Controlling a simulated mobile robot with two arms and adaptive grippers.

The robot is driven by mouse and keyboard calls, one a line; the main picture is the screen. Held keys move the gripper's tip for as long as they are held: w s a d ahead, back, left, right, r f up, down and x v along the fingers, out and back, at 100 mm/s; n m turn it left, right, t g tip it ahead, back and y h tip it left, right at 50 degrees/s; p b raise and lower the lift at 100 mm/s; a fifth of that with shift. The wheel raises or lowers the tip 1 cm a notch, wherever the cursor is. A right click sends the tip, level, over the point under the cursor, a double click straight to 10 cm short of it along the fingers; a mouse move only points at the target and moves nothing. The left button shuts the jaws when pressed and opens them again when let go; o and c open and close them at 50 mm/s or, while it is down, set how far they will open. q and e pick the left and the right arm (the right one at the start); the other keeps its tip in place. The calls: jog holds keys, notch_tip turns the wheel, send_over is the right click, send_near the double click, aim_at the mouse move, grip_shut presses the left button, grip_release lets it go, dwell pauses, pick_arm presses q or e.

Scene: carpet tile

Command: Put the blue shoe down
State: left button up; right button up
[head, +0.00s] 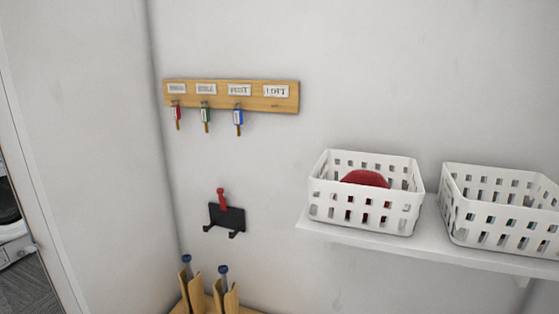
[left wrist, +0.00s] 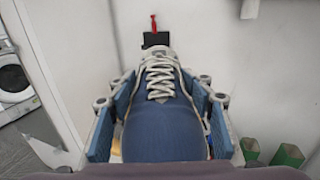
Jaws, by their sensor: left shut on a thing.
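The blue shoe (left wrist: 163,125) with white laces shows in the left wrist view, its laced part pointing away from the camera. My left gripper (left wrist: 160,92) is shut on it, with one blue-padded finger along each side. The shoe hides what lies directly beneath it, so I cannot tell whether it touches any surface. The shoe and both grippers are out of the head view. My right gripper is in neither view.
A wooden key rack (head: 231,96) hangs on the wall above a black bracket (head: 227,218) with a red item. Two white baskets, left (head: 363,217) and right (head: 500,241), stand on a shelf (head: 430,248). A washing machine (left wrist: 14,82) is at left. Green open-topped holders (left wrist: 287,156) are at lower right.

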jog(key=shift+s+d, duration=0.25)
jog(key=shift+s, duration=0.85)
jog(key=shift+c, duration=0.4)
